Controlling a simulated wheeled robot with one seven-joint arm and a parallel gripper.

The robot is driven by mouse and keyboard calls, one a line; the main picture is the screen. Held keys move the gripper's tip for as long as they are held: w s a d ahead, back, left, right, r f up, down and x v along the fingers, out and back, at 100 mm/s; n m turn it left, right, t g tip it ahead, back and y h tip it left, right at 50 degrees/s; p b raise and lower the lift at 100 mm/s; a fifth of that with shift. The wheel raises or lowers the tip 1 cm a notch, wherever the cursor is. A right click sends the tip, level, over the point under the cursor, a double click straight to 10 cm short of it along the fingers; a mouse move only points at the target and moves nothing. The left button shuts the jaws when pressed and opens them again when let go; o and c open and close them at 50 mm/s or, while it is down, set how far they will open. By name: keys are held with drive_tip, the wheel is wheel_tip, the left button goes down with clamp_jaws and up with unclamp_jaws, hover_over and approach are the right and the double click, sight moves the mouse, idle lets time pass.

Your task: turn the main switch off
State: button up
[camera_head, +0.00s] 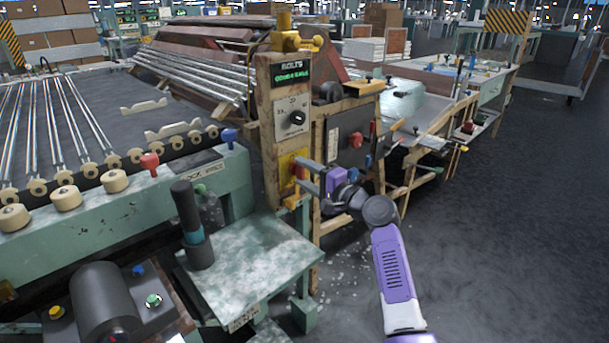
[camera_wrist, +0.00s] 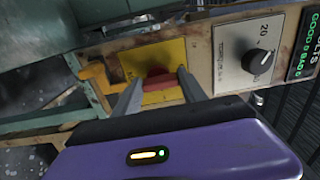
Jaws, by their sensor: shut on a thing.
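The main switch is a red handle (camera_wrist: 160,81) on a yellow plate (camera_wrist: 127,66), low on a worn wooden post. In the wrist view my gripper (camera_wrist: 158,85) has its two grey fingers on either side of the red handle, shut on it. In the head view my gripper (camera_head: 299,177) reaches in from the right to the yellow plate (camera_head: 287,163) on the post. The red handle (camera_head: 298,170) is partly hidden there by the fingers.
A black knob on a grey plate (camera_head: 292,118) and a lit green sign (camera_head: 291,72) sit higher on the post. A dark panel with red and blue knobs (camera_head: 354,135) stands just right. A green bench (camera_head: 250,265) lies below left; open floor is at right.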

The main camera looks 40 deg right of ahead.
drive_tip(key=shift+f, duration=0.1)
drive_tip(key=o, duration=1.4)
drive_tip(key=shift+c, duration=0.2)
drive_tip(key=shift+s, duration=0.1)
drive_tip(key=s+p, duration=0.1)
drive_tip(key=s, duration=0.6)
drive_tip(key=shift+s, duration=0.35)
drive_tip(key=shift+d, duration=0.1)
